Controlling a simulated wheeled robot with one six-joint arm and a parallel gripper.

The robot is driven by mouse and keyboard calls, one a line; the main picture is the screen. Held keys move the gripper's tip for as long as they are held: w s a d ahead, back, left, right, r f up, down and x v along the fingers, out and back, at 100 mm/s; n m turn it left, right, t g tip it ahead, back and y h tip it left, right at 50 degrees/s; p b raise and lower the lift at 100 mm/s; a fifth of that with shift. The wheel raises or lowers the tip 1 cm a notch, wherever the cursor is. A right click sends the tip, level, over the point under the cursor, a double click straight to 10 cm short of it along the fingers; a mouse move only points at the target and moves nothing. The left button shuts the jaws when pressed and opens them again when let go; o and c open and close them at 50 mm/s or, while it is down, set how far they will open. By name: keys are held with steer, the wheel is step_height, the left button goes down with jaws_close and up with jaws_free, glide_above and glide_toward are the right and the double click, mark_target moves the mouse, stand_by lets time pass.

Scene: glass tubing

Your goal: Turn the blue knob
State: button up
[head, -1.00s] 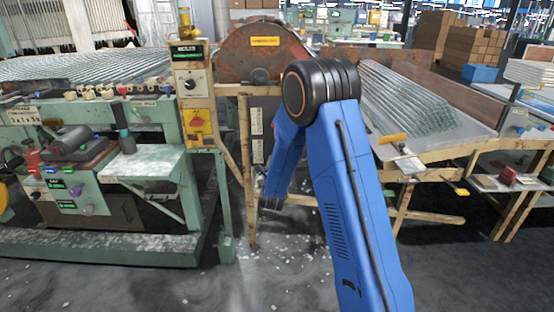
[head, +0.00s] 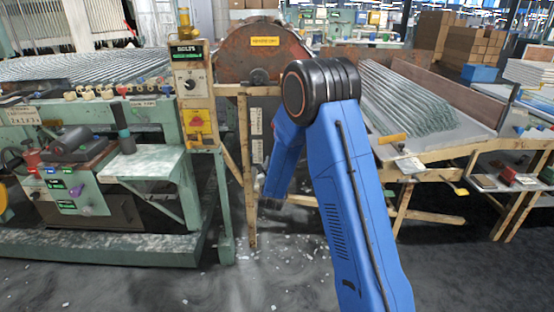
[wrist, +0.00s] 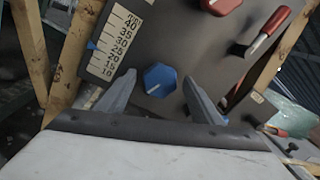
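The blue knob (wrist: 160,79) shows in the wrist view, a faceted knob with a pale pointer line, mounted on a dark grey panel (wrist: 180,40). My gripper (wrist: 155,90) is open, with one finger on the left of the knob and the other on its right. Gaps show between both fingers and the knob, and I cannot tell how far the fingertips are from the panel. A white scale with numbers (wrist: 115,40) and a small blue marker stands left of the knob. In the head view my gripper and the blue knob are hidden behind my blue arm.
A red knob (wrist: 220,4) and a red-handled lever (wrist: 266,32) sit above and right of the blue knob. Wooden posts (wrist: 75,55) flank the panel. In the head view, a green machine (head: 110,180) stands left and a glass-tube table (head: 480,135) right.

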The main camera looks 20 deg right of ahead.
steer(key=v, duration=1.7)
steer(key=shift+s, duration=0.2)
steer(key=shift+r, duration=0.1)
steer(key=s+a+r+n+g+y, duration=0.1)
steer(key=s+r+n+g+y, duration=0.3)
steer(key=s+n, duration=0.5)
steer(key=s+a+r+n+g+y, duration=0.2)
steer(key=s+r+n+y, duration=0.3)
steer(key=n, duration=0.8)
steer(key=s+d+r+n+g+h, duration=0.1)
steer(key=s+d+n+g, duration=0.2)
steer(key=s, duration=1)
steer(key=s+d+r+n+g, duration=0.1)
steer(key=s+d+n+g, duration=0.2)
steer(key=s+n, duration=0.7)
steer(key=s, duration=0.3)
steer(key=shift+s+d+n+h, duration=0.3)
steer(key=shift+h, duration=0.1)
